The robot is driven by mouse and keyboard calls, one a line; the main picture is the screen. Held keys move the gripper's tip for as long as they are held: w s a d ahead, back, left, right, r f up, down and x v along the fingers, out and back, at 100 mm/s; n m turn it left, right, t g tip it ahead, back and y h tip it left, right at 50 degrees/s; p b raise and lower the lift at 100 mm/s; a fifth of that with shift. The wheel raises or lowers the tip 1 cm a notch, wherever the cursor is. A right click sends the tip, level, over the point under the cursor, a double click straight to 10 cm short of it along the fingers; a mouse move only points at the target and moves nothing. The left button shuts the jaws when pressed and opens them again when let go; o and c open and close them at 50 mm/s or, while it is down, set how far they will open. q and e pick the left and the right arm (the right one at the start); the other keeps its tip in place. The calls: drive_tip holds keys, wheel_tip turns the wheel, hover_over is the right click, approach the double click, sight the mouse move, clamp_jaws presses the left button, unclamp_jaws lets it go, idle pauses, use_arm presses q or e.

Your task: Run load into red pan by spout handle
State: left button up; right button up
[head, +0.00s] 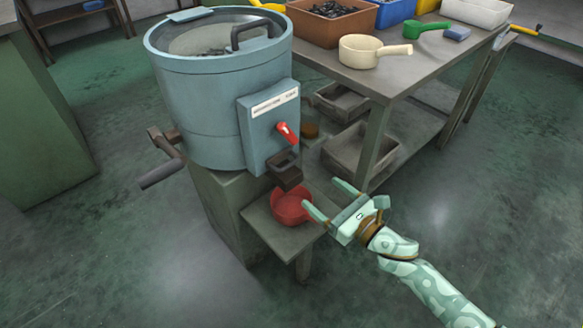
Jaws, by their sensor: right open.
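The blue-grey round machine (205,110) stands on a green-grey base. A red spout handle (286,132) sticks out from its front box, tilted. The dark spout (285,171) sits below the handle. The red pan (290,206) rests on a small low stand (274,236) under the spout. Dark pieces (222,51) show inside the machine's open top. My right gripper (325,200) is open and empty just right of the red pan, below the handle. Whether a fingertip touches the pan I cannot tell. My left gripper is out of view.
A crank (163,160) juts from the machine's left. A table (385,82) at the back right holds a brown bin (330,22), a cream pan (366,52) and a green scoop (425,30). Trays lie on its lower shelf. Floor at right is free; a green cabinet (40,120) stands left.

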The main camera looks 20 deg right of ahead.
sight(292, 176)
drive_tip(key=b+x, duration=0.2)
drive_tip(key=x, duration=1)
drive_tip(key=shift+f, duration=0.1)
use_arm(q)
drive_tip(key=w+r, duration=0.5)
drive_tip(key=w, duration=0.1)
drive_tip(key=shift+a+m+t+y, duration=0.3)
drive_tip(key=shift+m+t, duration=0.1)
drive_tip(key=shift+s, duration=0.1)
